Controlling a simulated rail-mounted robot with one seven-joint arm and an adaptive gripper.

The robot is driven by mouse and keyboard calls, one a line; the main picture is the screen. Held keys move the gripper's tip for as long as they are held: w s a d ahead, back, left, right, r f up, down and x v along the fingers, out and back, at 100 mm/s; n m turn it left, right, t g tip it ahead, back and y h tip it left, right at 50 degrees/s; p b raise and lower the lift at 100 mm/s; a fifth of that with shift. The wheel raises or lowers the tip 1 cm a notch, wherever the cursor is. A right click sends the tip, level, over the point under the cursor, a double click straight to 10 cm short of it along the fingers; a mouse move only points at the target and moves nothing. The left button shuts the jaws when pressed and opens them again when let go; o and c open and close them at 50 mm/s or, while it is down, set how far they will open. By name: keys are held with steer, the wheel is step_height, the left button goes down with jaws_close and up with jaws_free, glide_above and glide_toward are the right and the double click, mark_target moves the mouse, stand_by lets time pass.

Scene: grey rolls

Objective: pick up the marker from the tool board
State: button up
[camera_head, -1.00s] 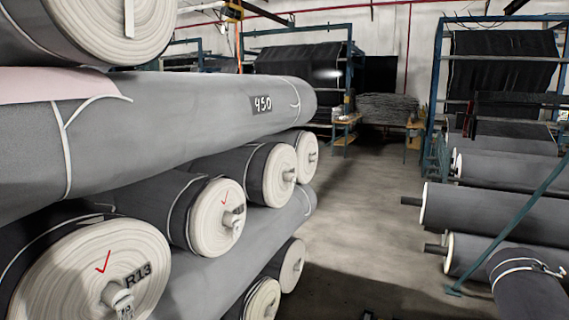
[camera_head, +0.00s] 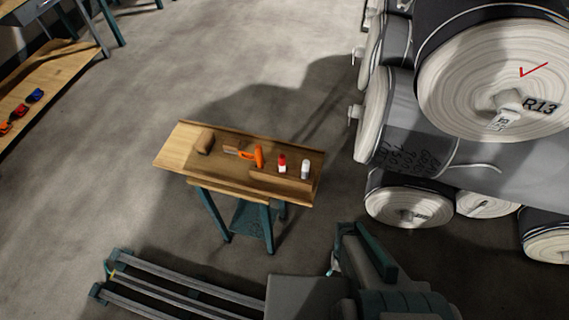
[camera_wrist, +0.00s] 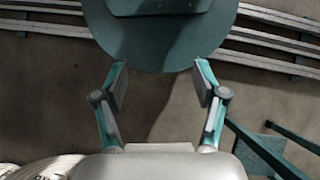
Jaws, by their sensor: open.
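The tool board (camera_head: 171,157) is a small wooden bench top on teal legs, left of centre in the head view. A red-and-white item (camera_head: 282,163) and a grey-white item (camera_head: 305,169) stand at its right end. Both are small, and I cannot tell for sure which is the marker. An orange-handled tool (camera_head: 258,156) and a brown block (camera_head: 205,141) lie further left on it. My gripper (camera_wrist: 161,83) is open and empty in the wrist view, with its two fingers well apart. The wrist view shows none of the board's items.
Large grey rolls (camera_head: 468,82) are stacked to the right of the board. Metal rails (camera_head: 187,287) run along the floor in front. A longer wooden table (camera_head: 58,72) with coloured items stands at upper left. The floor left of the board is clear.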

stand_by(0.4)
steer(key=c, duration=0.4)
steer(key=shift+o, duration=0.2)
